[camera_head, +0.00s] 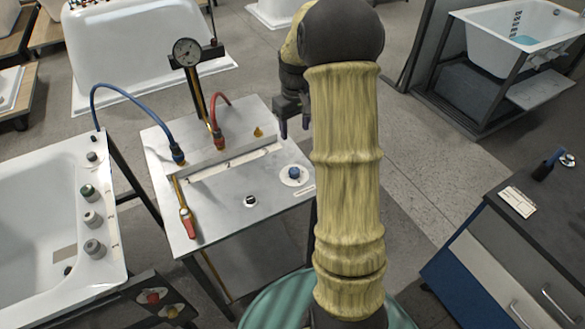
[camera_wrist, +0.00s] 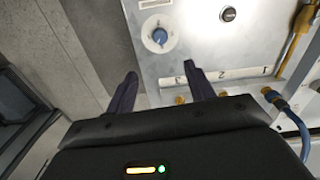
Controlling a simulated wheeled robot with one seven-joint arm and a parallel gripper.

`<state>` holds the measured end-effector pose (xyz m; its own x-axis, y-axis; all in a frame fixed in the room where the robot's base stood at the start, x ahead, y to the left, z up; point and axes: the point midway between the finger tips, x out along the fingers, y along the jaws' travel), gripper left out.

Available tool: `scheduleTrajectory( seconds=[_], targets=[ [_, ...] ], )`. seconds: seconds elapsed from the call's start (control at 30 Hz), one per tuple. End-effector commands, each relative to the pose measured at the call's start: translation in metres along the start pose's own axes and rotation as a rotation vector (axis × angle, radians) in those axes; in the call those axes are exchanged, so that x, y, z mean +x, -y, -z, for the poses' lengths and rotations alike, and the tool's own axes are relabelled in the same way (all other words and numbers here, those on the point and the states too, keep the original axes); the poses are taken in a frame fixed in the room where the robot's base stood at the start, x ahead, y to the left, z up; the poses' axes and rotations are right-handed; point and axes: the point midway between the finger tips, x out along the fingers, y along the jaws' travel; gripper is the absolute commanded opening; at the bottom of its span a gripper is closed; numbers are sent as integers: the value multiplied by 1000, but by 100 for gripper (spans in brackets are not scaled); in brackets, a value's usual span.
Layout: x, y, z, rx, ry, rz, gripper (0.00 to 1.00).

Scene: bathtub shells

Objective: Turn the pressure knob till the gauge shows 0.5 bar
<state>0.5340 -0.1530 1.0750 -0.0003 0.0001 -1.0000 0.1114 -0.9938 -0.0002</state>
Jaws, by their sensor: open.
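The pressure gauge (camera_head: 187,52) has a round dial on a post behind the metal test bench; its reading is too small to make out. A blue knob (camera_head: 294,173) sits on a round white plate at the right of the bench top (camera_head: 215,215). It also shows in the wrist view (camera_wrist: 159,36), ahead of my fingers and apart from them. A black knob (camera_head: 250,200) sits to its left and also shows in the wrist view (camera_wrist: 228,14). My gripper (camera_head: 294,128) is open and empty above the bench's back right corner; its two dark fingers show in the wrist view (camera_wrist: 160,88).
A blue hose (camera_head: 118,88), a red hose (camera_head: 219,99) and a red-handled valve (camera_head: 187,222) are on the bench. A white bathtub (camera_head: 40,215) with several knobs stands left. A dark-topped cabinet (camera_head: 530,225) stands right, with floor between.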

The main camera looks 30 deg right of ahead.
Motion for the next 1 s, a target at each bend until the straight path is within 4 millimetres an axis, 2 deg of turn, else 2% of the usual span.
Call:
scheduleTrajectory(
  seconds=[0.13, 0.27, 1.0],
  targets=[
    [6, 0, 0, 0, 2, 1, 54],
    [20, 1, -1, 0, 5, 2, 54],
    [148, 2, -1, -1, 4, 1, 54]
  ],
)
